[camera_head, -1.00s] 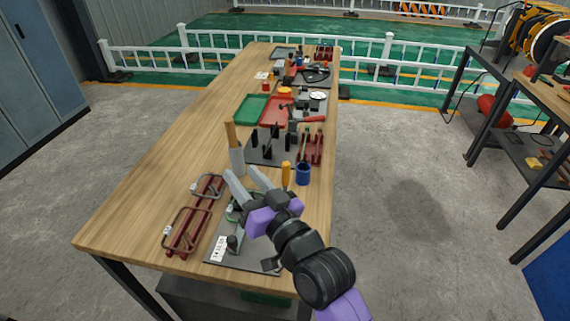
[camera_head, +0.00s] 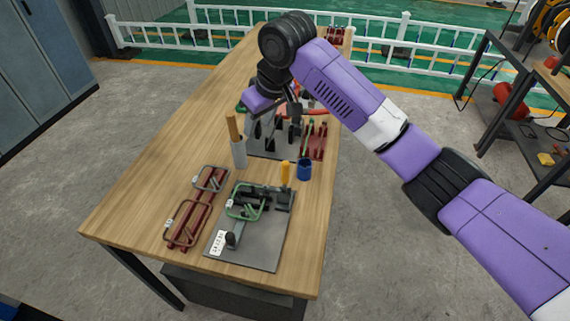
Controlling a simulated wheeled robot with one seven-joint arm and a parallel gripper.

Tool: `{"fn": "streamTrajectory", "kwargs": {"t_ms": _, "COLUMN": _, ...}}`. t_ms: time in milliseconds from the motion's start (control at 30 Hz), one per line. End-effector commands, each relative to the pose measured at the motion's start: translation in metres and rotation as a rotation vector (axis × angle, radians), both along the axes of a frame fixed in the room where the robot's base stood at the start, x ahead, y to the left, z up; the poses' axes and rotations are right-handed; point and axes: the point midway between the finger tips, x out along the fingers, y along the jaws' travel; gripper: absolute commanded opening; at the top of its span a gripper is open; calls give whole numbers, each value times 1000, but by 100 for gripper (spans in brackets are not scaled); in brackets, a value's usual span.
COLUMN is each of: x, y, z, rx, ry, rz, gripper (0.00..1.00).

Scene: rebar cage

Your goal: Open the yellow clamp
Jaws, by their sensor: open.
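The yellow clamp handle (camera_head: 285,173) stands upright at the back right corner of a grey plate (camera_head: 262,250). Its dark clamp body (camera_head: 284,197) sits on the plate below it. My gripper (camera_head: 263,138) points down over the table, beyond and left of the yellow handle, apart from it. Its jaws look open, with nothing visible between them. A green rebar loop (camera_head: 243,203) lies over the dark fixture on the plate.
A blue cup (camera_head: 304,170) stands just right of the yellow handle. A grey holder (camera_head: 238,153) with wooden sticks stands to the left. Red racks with rebar loops (camera_head: 190,215) lie left of the plate. The table's left side (camera_head: 145,180) is clear.

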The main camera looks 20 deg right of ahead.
Motion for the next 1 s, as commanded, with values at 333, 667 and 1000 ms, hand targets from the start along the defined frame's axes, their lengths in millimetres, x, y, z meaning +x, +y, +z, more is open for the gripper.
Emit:
{"fn": "streamTrajectory", "kwargs": {"t_ms": 333, "x": -75, "y": -35, "z": -35, "rx": -121, "ry": 377, "rz": -35, "gripper": 41}}
{"fn": "streamTrajectory", "kwargs": {"t_ms": 667, "x": -79, "y": -36, "z": -73, "rx": -127, "ry": 393, "rz": -42, "gripper": 41}}
{"fn": "streamTrajectory", "kwargs": {"t_ms": 1000, "x": -79, "y": -37, "z": -110, "rx": -129, "ry": 390, "rz": -42, "gripper": 41}}
